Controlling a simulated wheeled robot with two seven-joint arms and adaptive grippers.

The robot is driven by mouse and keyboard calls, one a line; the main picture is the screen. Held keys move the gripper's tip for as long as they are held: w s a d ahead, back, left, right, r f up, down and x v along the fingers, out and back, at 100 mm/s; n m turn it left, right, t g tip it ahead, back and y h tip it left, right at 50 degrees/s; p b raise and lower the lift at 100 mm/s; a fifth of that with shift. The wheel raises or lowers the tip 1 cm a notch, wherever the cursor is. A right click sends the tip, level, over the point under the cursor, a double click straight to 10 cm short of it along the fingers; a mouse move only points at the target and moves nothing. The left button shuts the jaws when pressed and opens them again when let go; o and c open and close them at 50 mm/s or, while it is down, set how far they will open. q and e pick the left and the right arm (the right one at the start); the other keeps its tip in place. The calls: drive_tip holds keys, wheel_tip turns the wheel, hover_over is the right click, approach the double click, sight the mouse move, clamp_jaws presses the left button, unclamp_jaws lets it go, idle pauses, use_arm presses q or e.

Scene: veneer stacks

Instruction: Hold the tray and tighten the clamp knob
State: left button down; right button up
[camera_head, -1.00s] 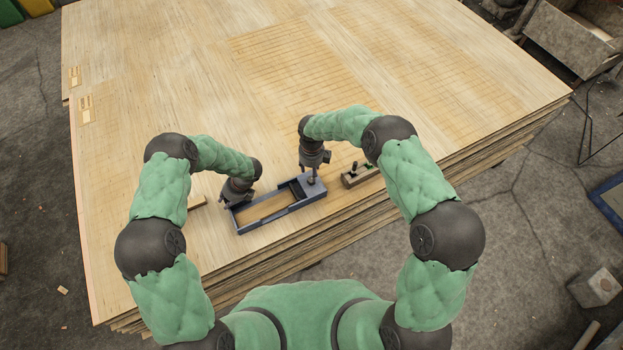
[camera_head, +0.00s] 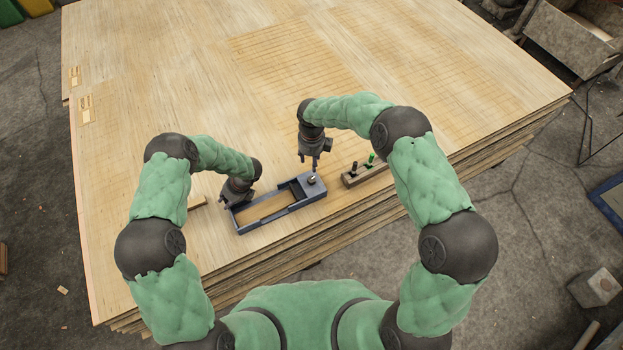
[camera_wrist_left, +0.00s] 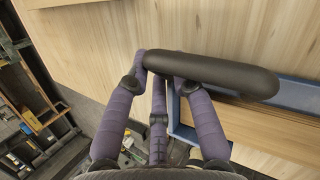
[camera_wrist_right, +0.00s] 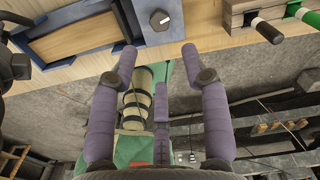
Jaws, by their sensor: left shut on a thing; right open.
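The blue-grey tray (camera_head: 262,228) lies near the front edge of the veneer stack, with a wooden panel (camera_head: 262,208) inside. The clamp knob (camera_head: 311,180) sits on the block at its right end.
A wooden block (camera_head: 362,177) with a black-handled and a green-handled tool stands right of the tray. A small wood strip (camera_head: 198,202) lies to the left. The veneer stack (camera_head: 250,90) is clear behind; its front edge is close to the tray.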

sight(312, 179)
drive_tip(key=shift+r, duration=0.25)
wheel_tip(312, 179, down, 4)
drive_tip(key=n, duration=1.5)
drive_tip(key=shift+w, duration=0.15)
drive_tip(key=n, duration=0.2)
drive_tip(key=f+n, duration=0.1)
drive_tip(key=n, duration=0.1)
drive_tip(key=shift+s+f+n, duration=0.1)
drive_tip(key=shift+s+n, duration=0.1)
drive_tip(key=shift+n, duration=0.2)
drive_tip(key=shift+f, duration=3.95)
